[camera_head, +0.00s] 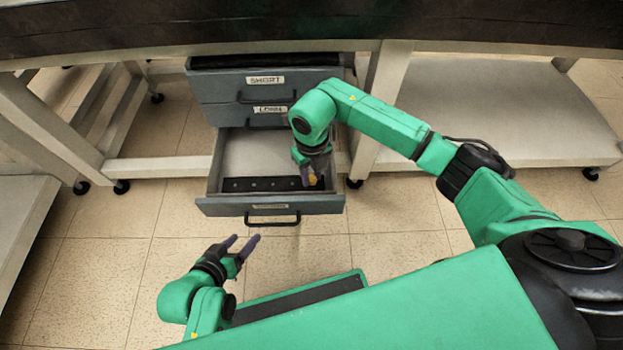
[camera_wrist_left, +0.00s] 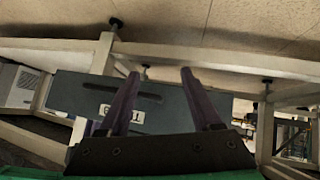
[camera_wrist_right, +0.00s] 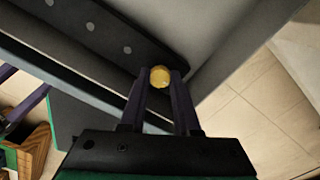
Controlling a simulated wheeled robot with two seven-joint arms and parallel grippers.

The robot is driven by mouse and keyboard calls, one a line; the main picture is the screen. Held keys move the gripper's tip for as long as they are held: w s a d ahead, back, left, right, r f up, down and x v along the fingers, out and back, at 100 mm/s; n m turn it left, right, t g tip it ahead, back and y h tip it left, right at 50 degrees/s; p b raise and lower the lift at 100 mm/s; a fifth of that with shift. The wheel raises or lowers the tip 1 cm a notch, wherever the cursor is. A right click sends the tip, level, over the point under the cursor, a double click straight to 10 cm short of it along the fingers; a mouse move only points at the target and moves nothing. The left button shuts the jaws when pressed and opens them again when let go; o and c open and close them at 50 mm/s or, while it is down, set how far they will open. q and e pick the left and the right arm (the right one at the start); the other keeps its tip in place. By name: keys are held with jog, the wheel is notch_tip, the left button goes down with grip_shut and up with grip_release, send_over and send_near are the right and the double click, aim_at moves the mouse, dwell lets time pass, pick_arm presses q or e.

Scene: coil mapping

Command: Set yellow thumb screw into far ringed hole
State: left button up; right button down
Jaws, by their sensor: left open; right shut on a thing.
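The yellow thumb screw (camera_wrist_right: 160,76) is pinched between the fingertips of my right gripper (camera_wrist_right: 158,88), its round head facing the right wrist camera. In the head view the screw (camera_head: 313,179) and my right gripper (camera_head: 310,172) are over the right end of a black strip (camera_head: 262,184) inside the open drawer. The strip (camera_wrist_right: 145,38) bears a row of light round marks. I cannot tell which have rings, or whether the screw touches the strip. My left gripper (camera_head: 246,242) is open and empty in front of the drawer, also in the left wrist view (camera_wrist_left: 160,80).
The open bottom drawer (camera_head: 215,207) belongs to a grey cabinet (camera_head: 222,87) with labelled, closed drawers above. White bench legs (camera_head: 385,100) stand either side. Tiled floor (camera_head: 390,280) lies free to the drawer's right. A wooden box (camera_wrist_right: 35,150) shows at lower left in the right wrist view.

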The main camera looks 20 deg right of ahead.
jog(key=shift+r+p, duration=1.1)
jog(key=shift+r, duration=0.3)
notch_tip(320, 180, up, 4)
jog(key=p, duration=0.3)
jog(key=shift+f, duration=0.25)
